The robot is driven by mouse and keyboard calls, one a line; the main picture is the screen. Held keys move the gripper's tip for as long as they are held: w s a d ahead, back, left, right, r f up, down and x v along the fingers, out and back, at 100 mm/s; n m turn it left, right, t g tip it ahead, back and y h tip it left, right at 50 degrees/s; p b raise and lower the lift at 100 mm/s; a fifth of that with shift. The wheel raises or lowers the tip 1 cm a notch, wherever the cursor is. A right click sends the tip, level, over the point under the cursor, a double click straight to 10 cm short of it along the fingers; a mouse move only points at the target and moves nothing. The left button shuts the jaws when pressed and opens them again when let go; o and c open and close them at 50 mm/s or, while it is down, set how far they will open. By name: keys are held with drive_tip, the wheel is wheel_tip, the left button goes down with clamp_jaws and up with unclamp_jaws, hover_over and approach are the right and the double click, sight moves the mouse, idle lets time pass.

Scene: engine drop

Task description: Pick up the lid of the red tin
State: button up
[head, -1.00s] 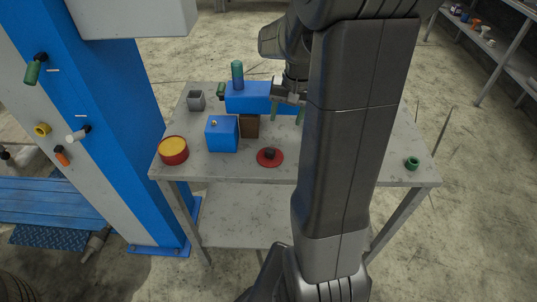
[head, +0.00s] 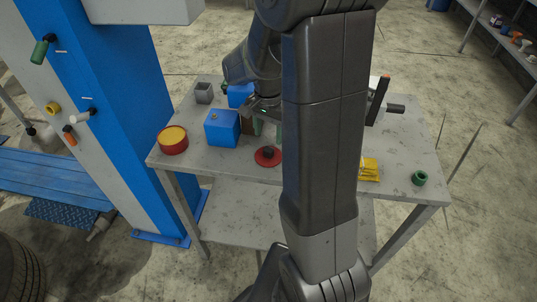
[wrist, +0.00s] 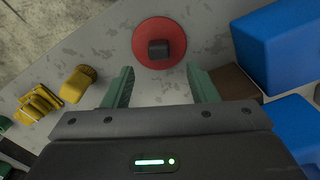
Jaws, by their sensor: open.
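The lid is a red disc (head: 262,161) with a dark knob, lying flat on the table left of my arm. The red tin (head: 173,141) stands at the table's left, its top showing yellow. My gripper (head: 268,129) is behind the lid and above the table, partly hidden by my arm. In the wrist view the lid (wrist: 148,32) lies beyond the green fingertips of my gripper (wrist: 163,78), its dark knob (wrist: 159,49) roughly centred between them. The fingers are apart, with nothing between them.
A blue box (head: 222,129) stands between tin and gripper, with a brown block (wrist: 234,82) near the right finger. A grey open box (head: 204,93) stands behind. Yellow parts (head: 369,170) and a green ring (head: 419,178) lie at the right. The table's front edge near the lid is clear.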

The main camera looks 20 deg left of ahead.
sight(269, 149)
drive_tip(key=shift+s+f, duration=0.1)
drive_tip(key=shift+f, duration=3)
drive_tip(key=c, duration=1)
